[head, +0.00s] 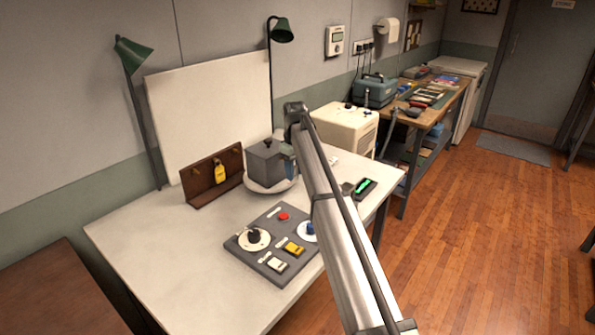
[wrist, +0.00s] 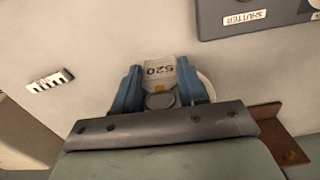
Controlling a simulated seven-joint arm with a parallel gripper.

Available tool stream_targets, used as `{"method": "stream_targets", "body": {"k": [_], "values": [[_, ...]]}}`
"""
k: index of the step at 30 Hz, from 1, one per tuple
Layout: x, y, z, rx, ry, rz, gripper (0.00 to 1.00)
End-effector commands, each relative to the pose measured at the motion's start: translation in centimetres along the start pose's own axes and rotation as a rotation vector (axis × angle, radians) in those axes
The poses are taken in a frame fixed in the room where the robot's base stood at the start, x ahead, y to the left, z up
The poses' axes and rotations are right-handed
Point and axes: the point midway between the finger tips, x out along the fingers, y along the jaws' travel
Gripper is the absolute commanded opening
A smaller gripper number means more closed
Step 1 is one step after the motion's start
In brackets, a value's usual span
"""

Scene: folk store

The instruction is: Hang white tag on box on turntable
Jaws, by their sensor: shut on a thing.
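A grey box (head: 264,158) stands on the white round turntable (head: 268,188) near the back of the white table. A dark peg or hook sticks up at its top. My gripper (head: 288,166) is at the box's right side, partly hidden by my arm; I cannot tell if they touch. In the wrist view my gripper (wrist: 159,78) has its blue fingers shut on a small whitish tag (wrist: 160,66) marked 520, seen upside down. The tag is not distinct in the head view. A rim of the turntable (wrist: 208,86) shows beside the right finger.
A brown rack (head: 205,187) with a yellow tag (head: 219,173) stands left of the box. A grey control panel (head: 268,259) with knobs and switches lies in front. A small green-lit device (head: 364,187) lies at the right edge. A lamp (head: 133,55) and white board stand behind.

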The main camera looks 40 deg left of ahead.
Motion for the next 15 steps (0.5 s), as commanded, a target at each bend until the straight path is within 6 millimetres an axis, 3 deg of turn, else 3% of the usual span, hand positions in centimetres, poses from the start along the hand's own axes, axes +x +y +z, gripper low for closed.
{"method": "stream_targets", "body": {"k": [15], "values": [[0.3, 0.0, -2.6, 0.000, 0.000, 0.000, 0.13]]}}
